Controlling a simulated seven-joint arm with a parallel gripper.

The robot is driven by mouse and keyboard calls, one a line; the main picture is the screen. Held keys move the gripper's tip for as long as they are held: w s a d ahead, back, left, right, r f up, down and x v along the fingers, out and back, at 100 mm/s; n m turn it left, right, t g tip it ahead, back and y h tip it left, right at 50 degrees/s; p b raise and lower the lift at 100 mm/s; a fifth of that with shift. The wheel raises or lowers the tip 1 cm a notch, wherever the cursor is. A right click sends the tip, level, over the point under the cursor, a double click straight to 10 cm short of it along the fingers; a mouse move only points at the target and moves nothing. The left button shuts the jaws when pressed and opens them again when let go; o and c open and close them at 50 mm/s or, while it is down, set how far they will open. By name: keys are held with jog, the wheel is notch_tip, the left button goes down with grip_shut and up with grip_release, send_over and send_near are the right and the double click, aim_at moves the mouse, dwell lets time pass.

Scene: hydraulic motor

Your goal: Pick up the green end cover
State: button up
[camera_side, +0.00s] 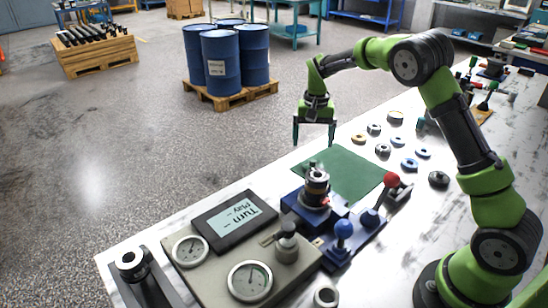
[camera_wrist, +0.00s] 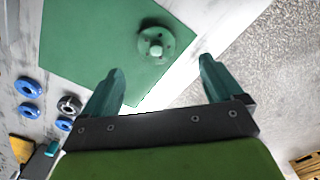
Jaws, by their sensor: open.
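The green end cover (camera_wrist: 157,45) is a round flanged piece with a raised hub. It lies on the green mat (camera_wrist: 85,40) near the mat's edge, ahead of my fingertips in the wrist view. In the side view the end cover (camera_side: 312,164) is a small shape at the mat's left side, partly lost against the green mat (camera_side: 350,175). My gripper (camera_side: 314,140) is open and empty, pointing down above the end cover. In the wrist view my gripper (camera_wrist: 160,70) shows its two teal fingers wide apart, with the end cover apart from them.
Several blue, metal and orange rings (camera_side: 383,150) lie right of the mat. A motor assembly (camera_side: 316,190) on a blue fixture and a red-knobbed lever (camera_side: 391,181) stand in front. A gauge panel with a screen (camera_side: 235,218) is at front left. The mat's middle is clear.

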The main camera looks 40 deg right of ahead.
aim_at(312, 160)
notch_tip(312, 160, down, 9)
jog(key=shift+s+d+r, duration=0.15)
jog(key=shift+r, duration=0.15)
jog(key=c, duration=1.3)
